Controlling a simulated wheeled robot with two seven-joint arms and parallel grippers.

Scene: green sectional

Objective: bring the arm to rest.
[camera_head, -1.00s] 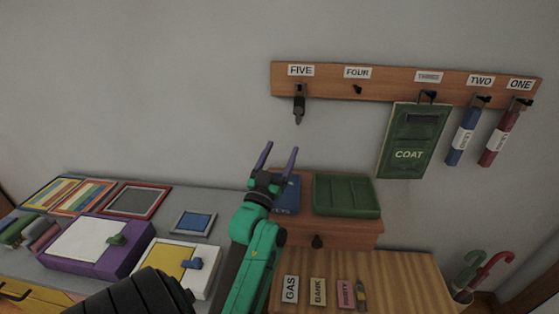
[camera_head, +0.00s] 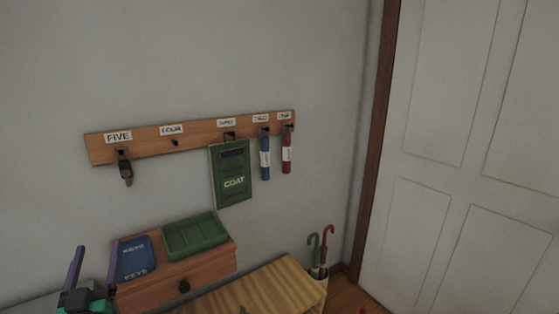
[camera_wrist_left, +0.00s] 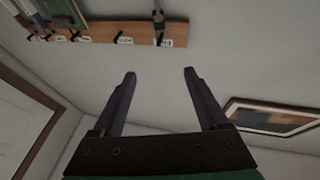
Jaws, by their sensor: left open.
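My left gripper (camera_head: 92,275) is at the lower left of the head view, with its two purple fingers spread and pointing up. It stands just left of the blue key tray on the wooden drawer box. In the left wrist view the fingers (camera_wrist_left: 158,100) are wide apart with only bare wall and ceiling between them, so it holds nothing. My right gripper is in neither view.
A hook rail (camera_head: 200,137) on the wall carries a dark item (camera_head: 125,172) under FIVE, a green COAT pouch (camera_head: 231,175), a blue tube (camera_head: 265,160) and a red tube (camera_head: 287,155). Hook FOUR is empty. A blue tray (camera_head: 136,258) and green tray (camera_head: 194,236) sit on the drawer box (camera_head: 205,274). Umbrellas (camera_head: 320,250) stand near the white door (camera_head: 460,150).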

